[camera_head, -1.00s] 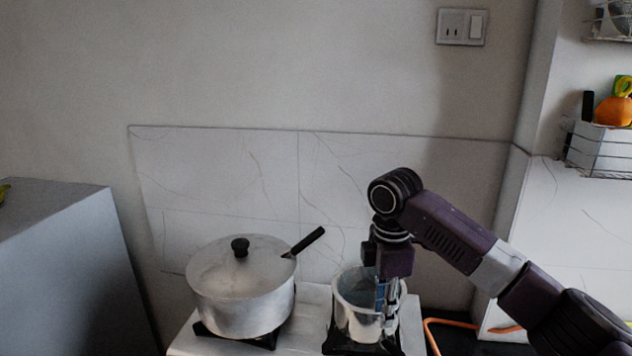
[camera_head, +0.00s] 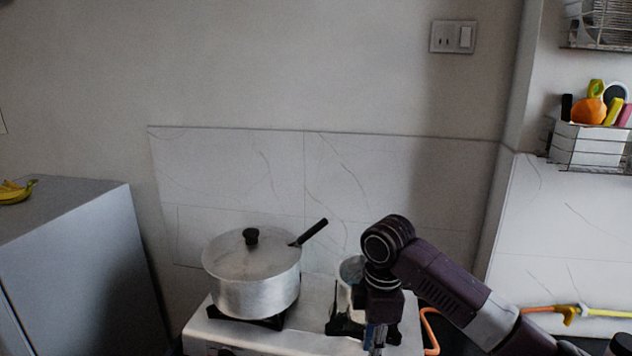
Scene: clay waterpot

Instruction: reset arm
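My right arm comes in from the right, and its gripper (camera_head: 375,342) points down in front of the stove's right burner, at the bottom edge of the picture. Its fingertips are too small and cut off to show if they are open or shut. A small open metal pot (camera_head: 350,270) stands on the right burner, mostly hidden behind my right arm. My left gripper is not in view.
A lidded silver pot (camera_head: 250,285) with a black handle sits on the left burner of the white stove (camera_head: 205,330). A grey cabinet (camera_head: 75,250) with bananas (camera_head: 14,192) stands at left. Wire baskets (camera_head: 590,150) hang at right. An orange hose (camera_head: 428,330) runs beside the stove.

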